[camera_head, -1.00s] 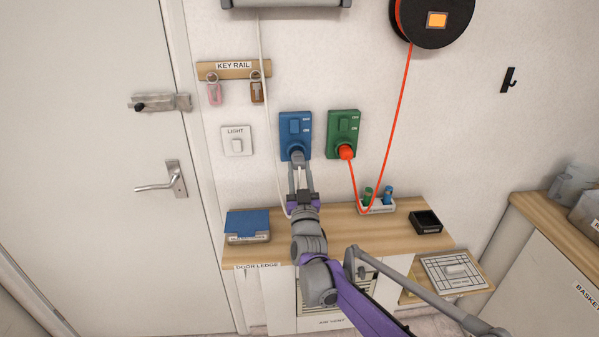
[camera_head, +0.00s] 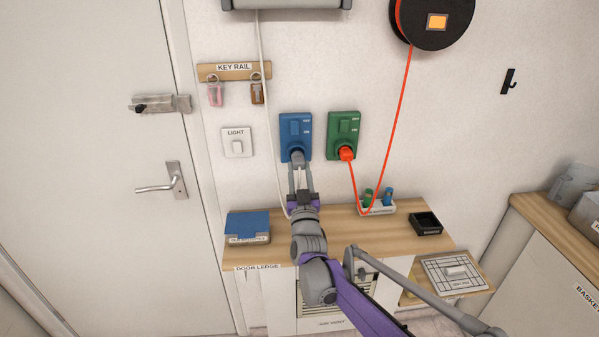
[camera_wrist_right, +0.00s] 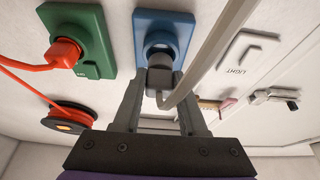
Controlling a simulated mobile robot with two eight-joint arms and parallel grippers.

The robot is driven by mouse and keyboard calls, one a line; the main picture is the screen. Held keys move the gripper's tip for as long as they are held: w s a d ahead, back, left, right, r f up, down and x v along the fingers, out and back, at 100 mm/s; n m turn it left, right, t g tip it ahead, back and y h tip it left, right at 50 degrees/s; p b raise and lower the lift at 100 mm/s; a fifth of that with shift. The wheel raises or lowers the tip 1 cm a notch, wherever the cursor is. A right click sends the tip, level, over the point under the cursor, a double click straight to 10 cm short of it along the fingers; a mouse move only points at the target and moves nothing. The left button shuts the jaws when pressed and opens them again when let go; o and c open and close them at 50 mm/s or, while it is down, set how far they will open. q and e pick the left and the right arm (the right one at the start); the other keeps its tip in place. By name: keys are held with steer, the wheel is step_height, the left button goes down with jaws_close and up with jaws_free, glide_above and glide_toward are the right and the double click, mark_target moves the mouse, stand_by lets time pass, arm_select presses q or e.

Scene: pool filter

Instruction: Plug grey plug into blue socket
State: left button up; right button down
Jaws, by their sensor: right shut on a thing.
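The blue socket (camera_head: 296,130) is on the wall, left of the green socket (camera_head: 343,128). My right gripper (camera_head: 299,168) is shut on the grey plug (camera_head: 298,157) and holds it at the lower part of the blue socket. In the right wrist view the grey plug (camera_wrist_right: 160,76) sits between the fingers (camera_wrist_right: 160,95), in front of the round opening of the blue socket (camera_wrist_right: 163,30). The plug's tip meets or nearly meets the opening; I cannot tell how far it is in. A pale cable runs from the plug. My left gripper is not in view.
An orange plug (camera_head: 346,154) with an orange cable is in the green socket. A light switch (camera_head: 237,142) is left of the blue socket. The wooden ledge (camera_head: 330,232) below holds a blue-topped box, a small bottle tray (camera_head: 377,207) and a black tray (camera_head: 426,223).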

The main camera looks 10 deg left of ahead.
mark_target(298, 165)
steer(key=shift+w+a+p, duration=0.2)
steer(key=shift+w, duration=0.65)
steer(key=shift+w+a+p, duration=0.15)
steer(key=shift+w, duration=0.65)
steer(key=shift+c, duration=1.9)
jaws_free()
steer(key=shift+s+f, duration=0.2)
steer(key=shift+s, duration=0.05)
steer(key=b+v, duration=0.2)
steer(key=v, duration=0.2)
steer(key=shift+s+d, duration=0.15)
steer(key=shift+s, duration=0.1)
